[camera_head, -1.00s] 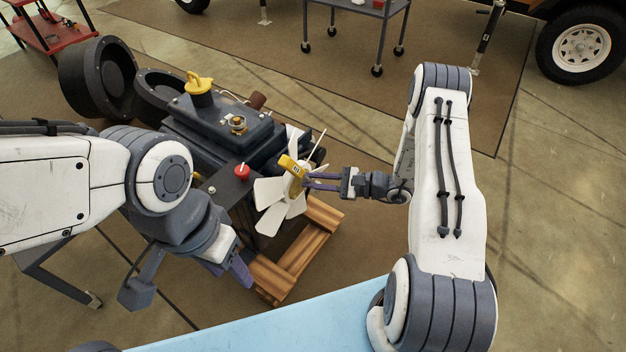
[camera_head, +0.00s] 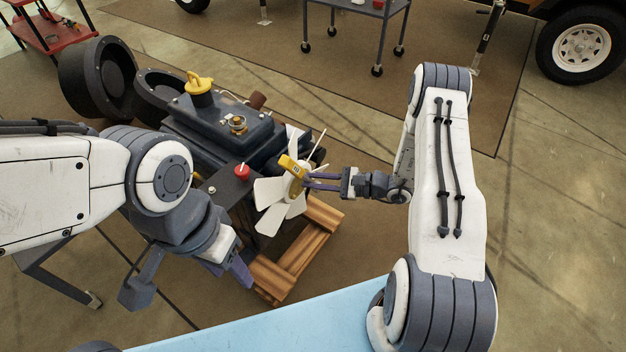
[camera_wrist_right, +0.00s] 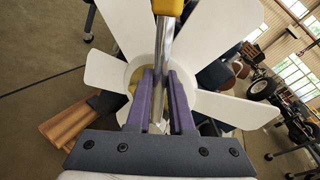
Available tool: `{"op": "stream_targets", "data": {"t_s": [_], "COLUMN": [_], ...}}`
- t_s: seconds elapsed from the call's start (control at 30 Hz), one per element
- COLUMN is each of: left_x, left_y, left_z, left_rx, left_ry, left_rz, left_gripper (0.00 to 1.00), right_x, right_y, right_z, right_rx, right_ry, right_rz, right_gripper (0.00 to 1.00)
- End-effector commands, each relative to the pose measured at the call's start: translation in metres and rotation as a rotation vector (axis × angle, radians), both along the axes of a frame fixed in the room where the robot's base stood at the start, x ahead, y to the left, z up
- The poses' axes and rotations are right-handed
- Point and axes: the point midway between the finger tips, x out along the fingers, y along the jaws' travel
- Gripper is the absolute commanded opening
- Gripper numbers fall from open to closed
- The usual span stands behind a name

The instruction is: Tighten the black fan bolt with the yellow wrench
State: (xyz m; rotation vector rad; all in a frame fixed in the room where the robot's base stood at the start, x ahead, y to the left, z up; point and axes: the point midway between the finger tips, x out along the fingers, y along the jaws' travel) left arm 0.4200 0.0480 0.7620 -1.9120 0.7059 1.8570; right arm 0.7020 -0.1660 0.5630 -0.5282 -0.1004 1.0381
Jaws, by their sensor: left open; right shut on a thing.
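The white fan (camera_head: 270,192) is on the front of the dark engine (camera_head: 225,130). The yellow wrench (camera_head: 288,164) is at the fan's hub; its yellow end also shows at the top of the right wrist view (camera_wrist_right: 168,7), with a metal shaft running down from it. My right gripper (camera_head: 308,181) is shut on the wrench, its purple fingers (camera_wrist_right: 160,100) on either side of the shaft in front of the hub. The black fan bolt is hidden behind the wrench and fingers. My left gripper (camera_head: 240,275) is open and empty, low and left of the fan.
A wooden pallet (camera_head: 300,255) lies under the engine. A light blue surface (camera_head: 270,322) lies at the front. A wheeled cart (camera_head: 355,15) and a vehicle wheel (camera_head: 582,45) stand at the back. The floor at the right is clear.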

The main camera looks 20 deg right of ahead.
Motion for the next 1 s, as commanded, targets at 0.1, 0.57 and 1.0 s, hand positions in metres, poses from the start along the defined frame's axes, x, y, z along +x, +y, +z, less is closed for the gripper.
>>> {"op": "stream_targets", "data": {"t_s": [0.1, 0.57, 1.0], "left_x": [0.0, 0.0, 0.0], "left_y": [0.0, 0.0, 0.0], "left_z": [-0.001, -0.003, -0.007], "left_rx": [0.0, 0.0, 0.0], "left_ry": [0.0, 0.0, 0.0], "left_rz": [0.0, 0.0, 0.0], "left_gripper": [0.5, 0.5, 0.5], "right_x": [0.002, 0.007, 0.014], "right_y": [-0.001, -0.005, -0.012], "right_z": [0.001, 0.006, 0.009], "right_rx": [0.016, 0.097, 0.188], "right_ry": [0.008, 0.072, 0.139], "right_rz": [-0.001, 0.001, 0.002], "right_gripper": [0.0, 0.0, 0.0]}}
